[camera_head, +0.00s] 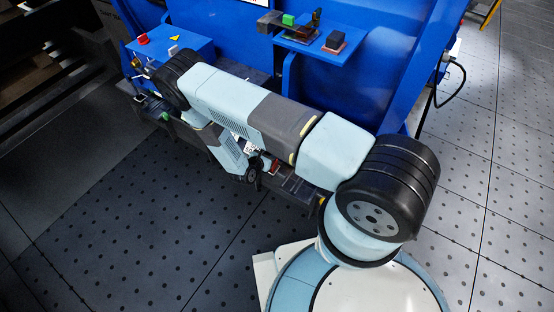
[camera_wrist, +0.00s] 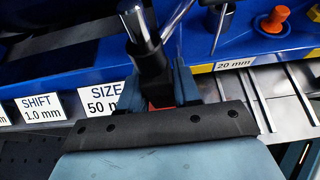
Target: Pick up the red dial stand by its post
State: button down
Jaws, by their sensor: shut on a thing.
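In the wrist view my gripper (camera_wrist: 156,88) is shut, its blue-grey fingers on both sides of a dark upright piece. That piece carries a shiny metal rod (camera_wrist: 139,26). A small patch of red (camera_wrist: 161,103) shows between the fingers, which fits the red dial stand held by its post. The stand's base and dial are mostly hidden by the gripper body. In the head view my arm reaches left over the bench front, and its wrist hides most of the held thing. I cannot tell whether the stand is resting or lifted.
A blue box with a red button (camera_head: 143,39) stands at the left of the blue bench. An orange knob (camera_wrist: 275,20) and a "20 mm" label (camera_wrist: 233,64) lie right of my gripper.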

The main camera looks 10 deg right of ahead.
jog(key=s+a, duration=0.5)
jog(key=shift+s+a, duration=0.2)
dwell(1.3)
jog(key=shift+s+a+r, duration=0.1)
jog(key=shift+r, duration=0.1)
jog(key=s+a+r, duration=0.1)
jog(key=r, duration=0.1)
jog(key=s+a+r, duration=0.1)
jog(key=shift+s+a+r, duration=0.3)
jog(key=shift+s+r, duration=0.05)
dwell(0.5)
jog(key=shift+s, duration=0.1)
dwell(0.4)
